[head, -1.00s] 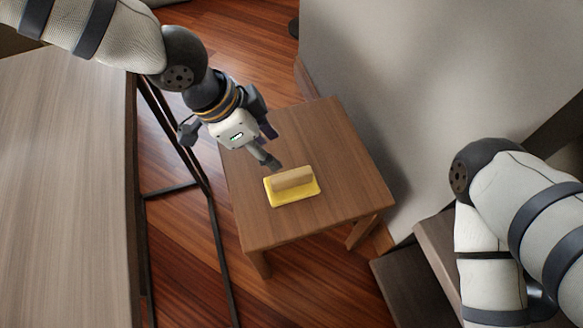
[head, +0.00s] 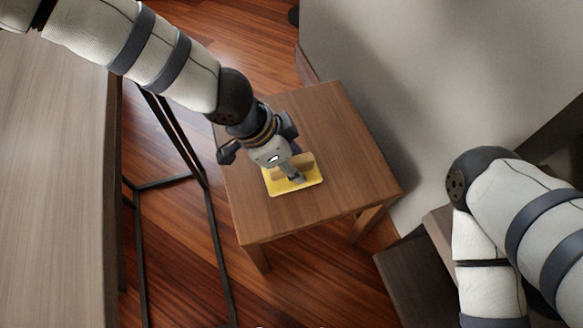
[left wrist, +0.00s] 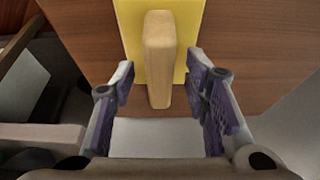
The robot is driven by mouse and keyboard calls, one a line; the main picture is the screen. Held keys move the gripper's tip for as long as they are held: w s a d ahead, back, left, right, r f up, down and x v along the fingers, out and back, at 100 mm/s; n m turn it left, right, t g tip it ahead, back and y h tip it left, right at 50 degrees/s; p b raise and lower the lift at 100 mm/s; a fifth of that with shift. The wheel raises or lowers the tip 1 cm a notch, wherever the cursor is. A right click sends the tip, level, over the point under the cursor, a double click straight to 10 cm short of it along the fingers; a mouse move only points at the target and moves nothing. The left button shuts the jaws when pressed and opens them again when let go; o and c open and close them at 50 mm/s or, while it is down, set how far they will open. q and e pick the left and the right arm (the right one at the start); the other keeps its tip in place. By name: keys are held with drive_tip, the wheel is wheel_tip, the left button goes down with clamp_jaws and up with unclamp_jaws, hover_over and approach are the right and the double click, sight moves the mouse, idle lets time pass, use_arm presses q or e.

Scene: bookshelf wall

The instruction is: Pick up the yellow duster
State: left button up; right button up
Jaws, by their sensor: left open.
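The yellow duster (head: 310,183) lies on a small brown wooden table (head: 345,150), its wooden block handle on top. In the left wrist view the yellow pad (left wrist: 185,25) and the wooden handle (left wrist: 159,55) show ahead of and partly between my fingers. My left gripper (left wrist: 163,95) is open, with one purple-padded finger on each side of the handle's near end, and nothing is gripped. In the head view my left gripper (head: 290,172) is over the duster and hides part of it. My right arm shows at the right, but its gripper is out of view.
A larger wood-topped table (head: 60,180) with a dark metal frame stands at the left. A grey wall (head: 420,90) rises behind the small table at the right. Dark brown furniture (head: 405,275) is at the lower right. The small table is otherwise bare.

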use_arm(q)
drive_tip(key=shift+f, duration=0.1)
clamp_jaws()
